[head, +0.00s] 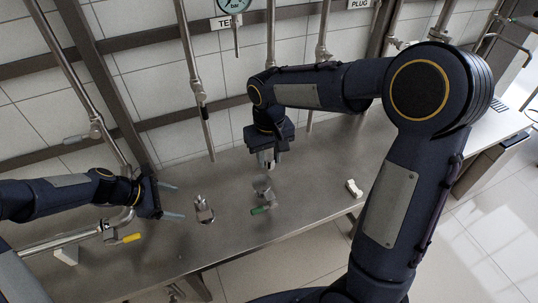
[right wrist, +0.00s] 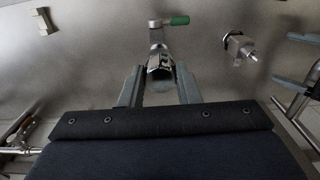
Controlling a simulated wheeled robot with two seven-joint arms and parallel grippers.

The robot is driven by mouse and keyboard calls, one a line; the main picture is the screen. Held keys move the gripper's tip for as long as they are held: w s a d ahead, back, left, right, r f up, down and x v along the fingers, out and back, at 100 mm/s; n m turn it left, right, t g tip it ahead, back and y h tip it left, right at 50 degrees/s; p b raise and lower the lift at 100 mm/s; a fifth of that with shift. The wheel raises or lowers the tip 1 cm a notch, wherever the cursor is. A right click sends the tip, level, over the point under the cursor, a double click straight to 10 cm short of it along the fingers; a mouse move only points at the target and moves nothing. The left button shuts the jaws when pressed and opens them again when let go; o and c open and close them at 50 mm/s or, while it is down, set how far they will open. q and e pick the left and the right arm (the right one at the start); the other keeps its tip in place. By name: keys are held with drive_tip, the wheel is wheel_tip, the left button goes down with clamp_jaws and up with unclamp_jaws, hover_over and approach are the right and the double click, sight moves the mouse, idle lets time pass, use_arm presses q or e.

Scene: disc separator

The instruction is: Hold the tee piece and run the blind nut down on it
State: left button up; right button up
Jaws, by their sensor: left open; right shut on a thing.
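My right gripper (head: 267,160) points down above the bench, shut on a silver hex nut, the blind nut (right wrist: 160,68). In the right wrist view the nut sits between the two fingertips. A short silver fitting, which looks like the tee piece (head: 203,210), stands on the bench left of the right gripper; it also shows in the right wrist view (right wrist: 238,46). My left gripper (head: 172,202) is open and empty, a little left of the tee piece and apart from it. Its fingers show at the right of the right wrist view (right wrist: 298,78).
A valve with a green handle (head: 262,195) is on the bench just below the right gripper. A small pale block (head: 354,188) lies to the right. A pipe with a yellow-handled valve (head: 122,238) is at the left. Vertical pipes (head: 194,80) hang in front of the tiled wall.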

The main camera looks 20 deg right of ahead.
sight(196, 207)
use_arm(q)
drive_tip(key=b+x, duration=0.5)
drive_tip(key=x, duration=0.5)
drive_tip(key=shift+s+d+f+b, duration=0.1)
drive_tip(key=shift+f+b, duration=0.15)
drive_tip(key=shift+b, duration=0.1)
drive_tip(key=shift+d+f, duration=0.3)
drive_tip(key=shift+d, duration=0.05)
drive_tip(key=c, duration=1.4)
drive_tip(key=o, duration=0.9)
drive_tip(key=shift+o, duration=0.2)
drive_tip(key=shift+f+b, duration=1.35)
drive_tip(key=shift+f, duration=0.2)
drive_tip(key=shift+r+p, duration=0.4)
drive_tip(key=shift+r, duration=0.2)
